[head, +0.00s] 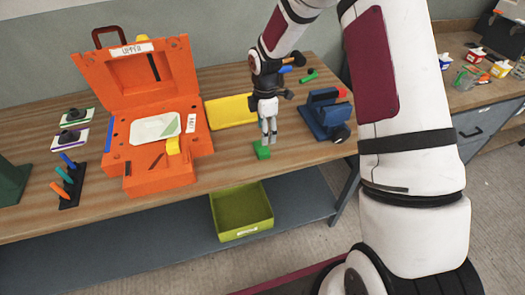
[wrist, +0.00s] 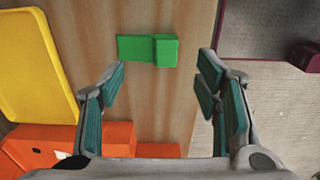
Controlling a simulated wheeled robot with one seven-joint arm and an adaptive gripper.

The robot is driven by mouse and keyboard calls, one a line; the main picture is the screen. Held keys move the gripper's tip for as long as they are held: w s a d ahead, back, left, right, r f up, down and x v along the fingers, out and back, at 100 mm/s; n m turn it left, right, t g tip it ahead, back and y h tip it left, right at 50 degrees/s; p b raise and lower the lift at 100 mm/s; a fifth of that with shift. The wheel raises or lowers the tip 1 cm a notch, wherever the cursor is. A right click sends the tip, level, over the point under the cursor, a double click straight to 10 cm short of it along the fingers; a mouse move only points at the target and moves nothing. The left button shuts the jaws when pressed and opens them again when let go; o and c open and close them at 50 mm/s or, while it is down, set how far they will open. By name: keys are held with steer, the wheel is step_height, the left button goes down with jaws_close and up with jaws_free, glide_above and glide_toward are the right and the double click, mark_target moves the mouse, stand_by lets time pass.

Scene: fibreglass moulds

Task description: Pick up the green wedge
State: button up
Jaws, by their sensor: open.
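The green wedge (head: 262,150) lies on the wooden workbench near its front edge, in the head view. In the wrist view the green wedge (wrist: 148,49) shows as a flat part with a raised block at its right end. My gripper (head: 268,140) is just above and beside the wedge, pointing down. In the wrist view my gripper (wrist: 160,90) has its fingers wide apart with nothing between the pads. The wedge sits beyond the fingertips there, apart from both fingers.
An orange mould case (head: 140,190) stands open at left. A yellow tray (head: 230,110) lies behind the wedge, and a blue vise (head: 325,113) stands to the right. A green-yellow bin (head: 241,212) sits on the lower shelf. Bare bench (head: 225,165) lies left of the wedge.

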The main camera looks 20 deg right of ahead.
mark_target(263, 150)
step_height(263, 150, down, 2)
steer(key=shift+f, duration=0.25)
steer(key=f, duration=0.1)
steer(key=f+p, duration=0.1)
steer(key=f, duration=0.2)
steer(key=shift+s+a+f+p, duration=0.15)
steer(key=shift+s+a+p, duration=0.15)
steer(key=shift+a, duration=0.05)
steer(key=shift+w+f, duration=0.1)
steer(key=shift+f, duration=0.35)
jaws_close()
